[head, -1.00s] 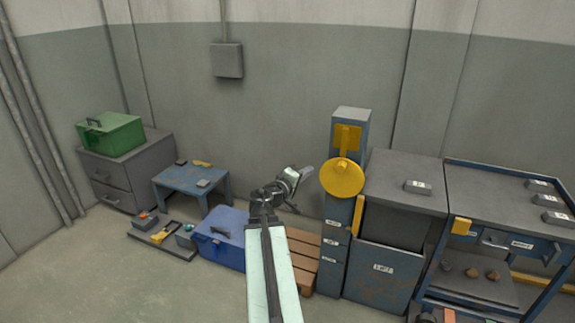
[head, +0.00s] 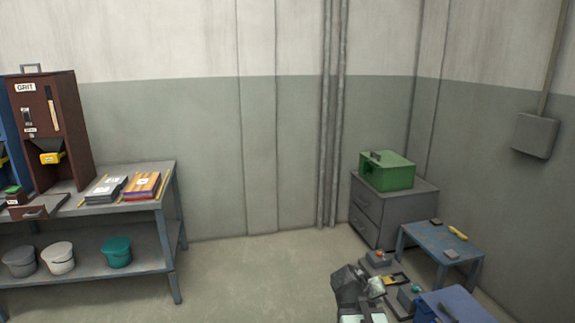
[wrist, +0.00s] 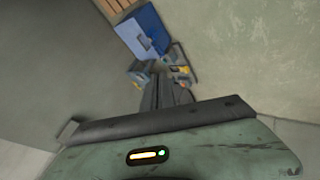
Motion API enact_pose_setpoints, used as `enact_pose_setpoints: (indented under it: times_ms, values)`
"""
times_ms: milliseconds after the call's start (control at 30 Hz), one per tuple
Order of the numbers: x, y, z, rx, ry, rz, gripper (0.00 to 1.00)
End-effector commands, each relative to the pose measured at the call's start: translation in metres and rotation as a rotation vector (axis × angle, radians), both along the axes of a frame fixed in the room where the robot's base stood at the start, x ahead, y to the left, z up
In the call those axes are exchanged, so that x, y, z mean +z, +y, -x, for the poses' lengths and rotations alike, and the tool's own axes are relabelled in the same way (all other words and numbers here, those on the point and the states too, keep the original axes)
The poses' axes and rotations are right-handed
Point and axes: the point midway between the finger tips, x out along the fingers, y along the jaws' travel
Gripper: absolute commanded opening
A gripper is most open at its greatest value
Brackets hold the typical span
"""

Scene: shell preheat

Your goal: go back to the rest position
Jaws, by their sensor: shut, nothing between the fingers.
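My gripper (wrist: 165,90) shows in the wrist view as dark fingers held together, with nothing visible between them. In the head view my arm is folded low at the bottom, right of the middle, and its fingertips are hard to make out there. The gripper is in the air, clear of the furniture as far as I can see. My own green-grey wrist housing fills the lower part of the wrist view.
A workbench (head: 140,206) with a brown grit dispenser (head: 62,125) stands at left. At right are a grey drawer cabinet (head: 390,205) under a green box (head: 387,172), a low blue table (head: 428,238) and a blue chest (head: 462,305). The floor (head: 250,275) between is clear.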

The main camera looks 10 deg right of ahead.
Motion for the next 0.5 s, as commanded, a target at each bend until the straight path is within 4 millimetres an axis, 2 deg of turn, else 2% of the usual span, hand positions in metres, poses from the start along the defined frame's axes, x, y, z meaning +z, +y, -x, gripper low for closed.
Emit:
enact_pose_setpoints:
  times_ms: [33, 100, 200, 333, 400, 500]
  values:
    - [-0.013, 0.032, 0.004, 0.016, 0.034, -0.074, 0.00]
    - [-0.030, 0.070, 0.014, 0.030, 0.093, -0.181, 0.00]
    - [-0.049, 0.116, 0.033, 0.041, 0.186, -0.334, 0.00]
    - [-0.065, 0.166, 0.068, 0.049, 0.334, -0.554, 0.00]
    - [-0.066, 0.188, 0.091, 0.068, 0.435, -0.650, 0.00]
    - [-0.024, 0.185, 0.091, 0.071, 0.437, -0.635, 0.00]
